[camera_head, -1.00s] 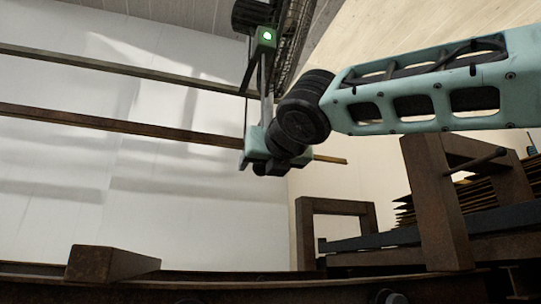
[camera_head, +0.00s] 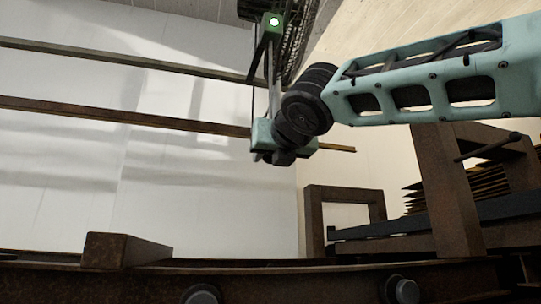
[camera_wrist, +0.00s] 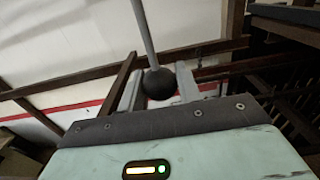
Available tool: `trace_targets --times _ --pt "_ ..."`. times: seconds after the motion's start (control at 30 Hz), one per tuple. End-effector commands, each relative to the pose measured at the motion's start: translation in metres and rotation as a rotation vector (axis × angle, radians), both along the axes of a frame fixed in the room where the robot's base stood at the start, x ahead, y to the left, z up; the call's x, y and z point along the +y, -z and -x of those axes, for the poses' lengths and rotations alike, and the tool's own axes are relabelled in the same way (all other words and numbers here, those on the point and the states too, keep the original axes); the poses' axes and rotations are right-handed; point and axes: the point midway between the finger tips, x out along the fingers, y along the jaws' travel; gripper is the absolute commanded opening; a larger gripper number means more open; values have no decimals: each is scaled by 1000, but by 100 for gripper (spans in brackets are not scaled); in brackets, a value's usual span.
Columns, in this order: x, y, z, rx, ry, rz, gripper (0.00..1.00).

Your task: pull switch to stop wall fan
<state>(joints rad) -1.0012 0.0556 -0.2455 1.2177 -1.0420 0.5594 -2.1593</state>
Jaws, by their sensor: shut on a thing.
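The dark switch box (camera_head: 272,24) hangs high in the head view, with a lit lamp that looks whitish green. A slanted lever (camera_head: 258,62) comes down from it on the left, and a thin line hangs from there toward my gripper (camera_head: 283,150). In the wrist view a grey rod ends in a dark ball (camera_wrist: 159,84), which sits between the two grey fingers of my gripper (camera_wrist: 158,92). My gripper is shut on this ball. The ball is hidden in the head view. The dark caged fan (camera_head: 297,35) is only partly seen behind the box, cut off by the top edge.
Two long rails (camera_head: 130,118) cross the pale wall (camera_head: 70,190) at the left. A rusty rack (camera_head: 440,200) with stacked sheets stands at the right under my arm. A rusty beam (camera_head: 105,252) lies at the lower left. The space between is clear.

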Motion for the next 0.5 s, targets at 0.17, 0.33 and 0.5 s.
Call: trace_targets --times 0.17,0.33,0.5 --pt "0 1 0 0 0 0 14" --pt "0 7 0 1 0 0 14" --pt "0 14 0 1 -1 0 14"
